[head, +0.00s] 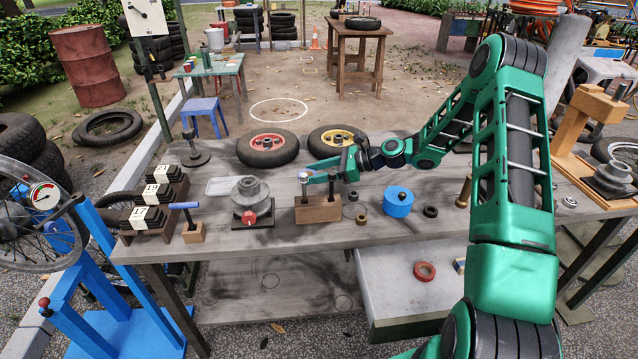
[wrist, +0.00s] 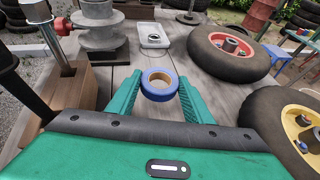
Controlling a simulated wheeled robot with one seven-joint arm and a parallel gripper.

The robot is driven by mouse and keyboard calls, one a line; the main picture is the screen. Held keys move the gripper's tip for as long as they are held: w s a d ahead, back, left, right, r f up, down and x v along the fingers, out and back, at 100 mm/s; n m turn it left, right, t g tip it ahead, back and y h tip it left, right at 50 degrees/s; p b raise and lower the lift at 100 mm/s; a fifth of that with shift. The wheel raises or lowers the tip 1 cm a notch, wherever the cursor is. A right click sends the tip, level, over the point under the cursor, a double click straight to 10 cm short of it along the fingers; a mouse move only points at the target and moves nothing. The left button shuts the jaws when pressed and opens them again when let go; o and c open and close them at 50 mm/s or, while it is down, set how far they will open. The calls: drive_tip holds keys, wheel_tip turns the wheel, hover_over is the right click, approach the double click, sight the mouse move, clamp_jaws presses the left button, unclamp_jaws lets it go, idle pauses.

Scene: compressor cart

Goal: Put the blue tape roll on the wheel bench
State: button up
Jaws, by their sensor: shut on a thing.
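The blue tape roll (wrist: 160,85) sits between the two green fingers of my gripper (wrist: 160,98) in the wrist view, its tan core facing up. My gripper is shut on it. In the head view my gripper (head: 312,172) is low above the middle of the grey plank worktable (head: 240,238), by a wooden tool block (head: 318,210). The roll is small and partly hidden there. A brown wooden bench (head: 345,33) with a dark wheel (head: 362,23) lying on it stands far back; it looks like the wheel bench.
A red-hubbed wheel (head: 267,149) and a yellow-hubbed wheel (head: 338,140) lie at the worktable's back edge. A pulley (head: 250,195) and a blue round container (head: 398,202) stand on it. A green table (head: 212,68) and blue stool (head: 204,108) stand behind. Open ground lies before the far bench.

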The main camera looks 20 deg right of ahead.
sight(315, 189)
drive_tip(key=shift+f, duration=1.9)
drive_tip(key=o, duration=1)
drive_tip(key=shift+o, duration=0.2)
drive_tip(key=shift+s, duration=0.1)
